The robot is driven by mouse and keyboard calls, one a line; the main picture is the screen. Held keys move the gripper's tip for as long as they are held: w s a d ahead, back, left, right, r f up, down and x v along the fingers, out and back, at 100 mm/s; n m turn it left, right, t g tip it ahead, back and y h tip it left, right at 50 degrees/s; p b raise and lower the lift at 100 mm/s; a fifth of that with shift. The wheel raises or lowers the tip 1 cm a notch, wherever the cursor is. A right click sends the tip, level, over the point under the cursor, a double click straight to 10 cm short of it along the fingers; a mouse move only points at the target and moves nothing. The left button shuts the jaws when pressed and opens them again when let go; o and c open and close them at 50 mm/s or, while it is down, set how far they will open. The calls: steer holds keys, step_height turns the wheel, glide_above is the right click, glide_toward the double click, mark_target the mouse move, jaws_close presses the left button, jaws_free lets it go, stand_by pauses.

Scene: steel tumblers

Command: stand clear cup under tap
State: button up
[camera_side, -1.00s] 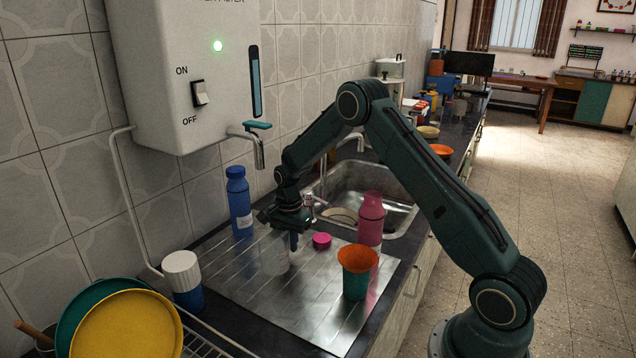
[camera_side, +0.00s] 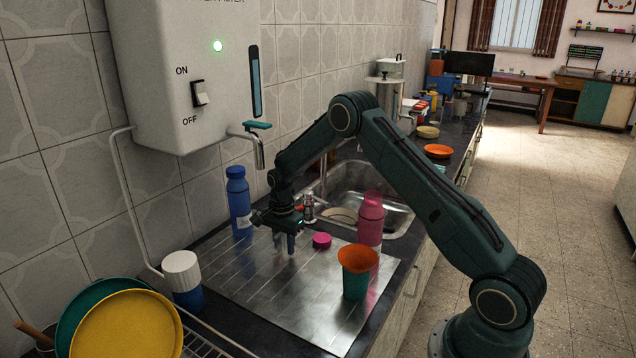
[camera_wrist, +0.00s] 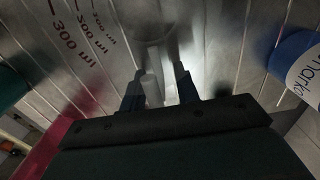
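The clear cup is hard to make out in the side view. In the wrist view, dark 300 ml and 200 ml markings and a blurred, pale round shape, which appears to be the clear cup (camera_wrist: 150,28), show ahead of the fingers. My gripper (camera_side: 284,244) points down over the steel draining board (camera_side: 260,290). Its two fingers (camera_wrist: 160,88) are apart, with pale see-through shapes between them; I cannot tell whether they touch the cup. The tap (camera_side: 259,150) sticks out from the white water filter (camera_side: 185,75), above and left of my gripper.
A blue bottle (camera_side: 238,202) stands left of my gripper. A pink lid (camera_side: 321,240), a pink bottle (camera_side: 370,222) and an orange and teal cup (camera_side: 357,270) stand to the right. A white-lidded blue jar (camera_side: 182,275) and plates (camera_side: 125,330) are at front left. The sink (camera_side: 380,190) lies behind.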

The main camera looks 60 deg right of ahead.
steer(key=shift+r, duration=0.1)
step_height(320, 180, up, 12)
steer(key=shift+r, duration=0.1)
stand_by(0.9)
stand_by(0.5)
